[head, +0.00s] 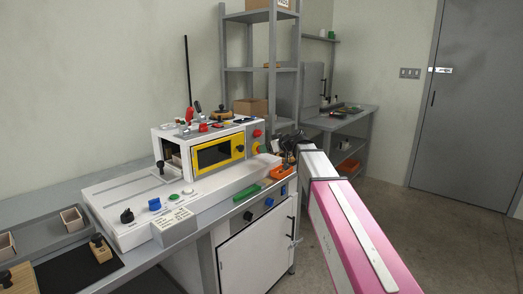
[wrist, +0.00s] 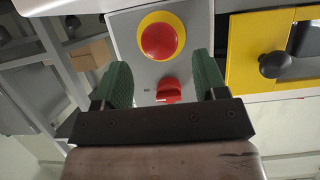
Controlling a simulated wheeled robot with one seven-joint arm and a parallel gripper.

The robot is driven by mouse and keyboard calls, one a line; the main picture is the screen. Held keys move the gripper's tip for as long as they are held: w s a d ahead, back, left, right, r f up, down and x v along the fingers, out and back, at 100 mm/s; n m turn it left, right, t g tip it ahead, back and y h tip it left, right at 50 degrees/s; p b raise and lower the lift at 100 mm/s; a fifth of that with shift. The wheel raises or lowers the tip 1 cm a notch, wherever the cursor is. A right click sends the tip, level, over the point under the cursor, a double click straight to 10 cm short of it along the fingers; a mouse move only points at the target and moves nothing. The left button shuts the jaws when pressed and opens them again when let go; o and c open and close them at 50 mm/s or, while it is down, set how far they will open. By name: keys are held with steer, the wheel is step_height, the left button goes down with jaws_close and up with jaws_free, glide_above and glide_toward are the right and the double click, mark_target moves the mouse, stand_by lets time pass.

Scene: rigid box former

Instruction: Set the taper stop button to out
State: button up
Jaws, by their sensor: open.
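A red mushroom button (wrist: 159,40) on a yellow ring is on a light panel at the top middle of the wrist view; no label on it is readable. In the head view its yellow ring (head: 256,148) shows at the right end of the white machine. A smaller red knob (wrist: 168,90) is on the same panel and also shows in the head view (head: 257,133). My gripper (wrist: 163,68) is open, its two green-padded fingers apart, with nothing held. The red knob appears between the fingers and the mushroom button just beyond them. I cannot tell any contact.
A yellow-framed window (head: 218,153) with a dark knob (wrist: 273,65) is beside the button panel. Grey shelving (head: 260,69) stands behind. The floor at right is clear.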

steer(key=shift+x, duration=2.2)
